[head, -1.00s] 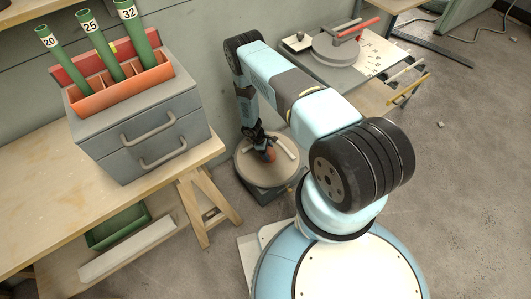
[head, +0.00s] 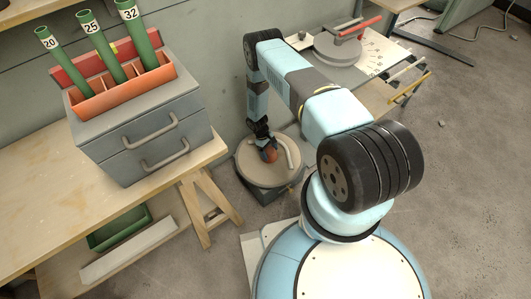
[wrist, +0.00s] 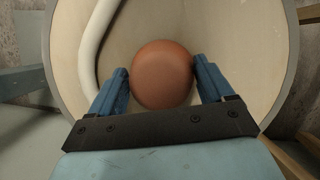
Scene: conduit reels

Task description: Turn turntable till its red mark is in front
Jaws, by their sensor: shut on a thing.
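The turntable (head: 250,174) is a round beige disc on a dark grey base, low on the floor beside the wooden bench. A round orange-brown knob (head: 270,155) stands on the disc, and a white curved bar (head: 292,154) lies to its right. My gripper (head: 267,150) reaches down over the disc and is shut on the knob. In the wrist view the knob (wrist: 162,74) sits between the two blue fingers, and the white bar (wrist: 93,45) curves along the left. I cannot make out a separate red mark on the disc.
A grey drawer box (head: 145,130) with an orange tray (head: 125,88) of green numbered tubes stands on the wooden bench (head: 60,215) at left. A trestle leg (head: 210,205) is close to the turntable. A worktable with a grey bending device (head: 337,48) stands behind at right.

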